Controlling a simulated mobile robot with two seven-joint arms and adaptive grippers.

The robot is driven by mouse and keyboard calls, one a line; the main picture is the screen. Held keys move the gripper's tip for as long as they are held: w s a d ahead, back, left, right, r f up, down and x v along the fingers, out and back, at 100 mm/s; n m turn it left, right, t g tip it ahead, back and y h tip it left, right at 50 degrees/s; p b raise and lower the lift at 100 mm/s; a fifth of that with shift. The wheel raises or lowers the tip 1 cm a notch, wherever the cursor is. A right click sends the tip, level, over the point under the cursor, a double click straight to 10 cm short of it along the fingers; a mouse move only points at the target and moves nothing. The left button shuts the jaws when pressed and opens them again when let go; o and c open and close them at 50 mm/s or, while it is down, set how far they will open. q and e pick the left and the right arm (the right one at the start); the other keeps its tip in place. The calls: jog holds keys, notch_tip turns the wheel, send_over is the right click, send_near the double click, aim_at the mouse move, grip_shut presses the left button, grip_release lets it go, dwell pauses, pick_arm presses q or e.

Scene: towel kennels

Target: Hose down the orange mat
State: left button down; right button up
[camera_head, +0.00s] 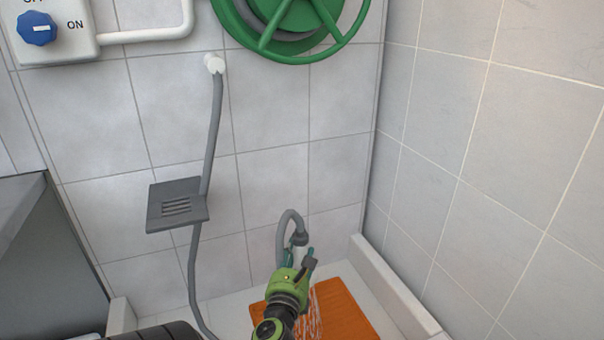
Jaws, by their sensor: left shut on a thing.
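The orange mat (345,308) lies on the pale floor of the tiled bay at the bottom, partly hidden by my arm. White streaks show on it beside my gripper. My left gripper (304,262) is above the mat, shut on the hose nozzle (299,240). The nozzle is mostly hidden by the fingers. The grey hose (213,135) hangs from a white wall outlet (214,63), and its other end arches into the nozzle. A blue knob (37,28) sits on a white box marked ON at the upper left. My right gripper is out of view.
A grey slotted wall shelf (177,205) stands out beside the hose. A green hose reel (290,25) is on the back wall above. A low pale curb (390,285) runs along the right of the bay. A dark grey cabinet (45,260) stands at the left.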

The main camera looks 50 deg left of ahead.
pick_arm(q)
jog(key=shift+s+a+r, duration=0.1)
jog(key=shift+s+a, duration=0.15)
jog(key=shift+s, duration=0.6)
jog(key=shift+s+a+r, duration=0.1)
jog(key=shift+s+a, duration=0.15)
jog(key=shift+s, duration=0.6)
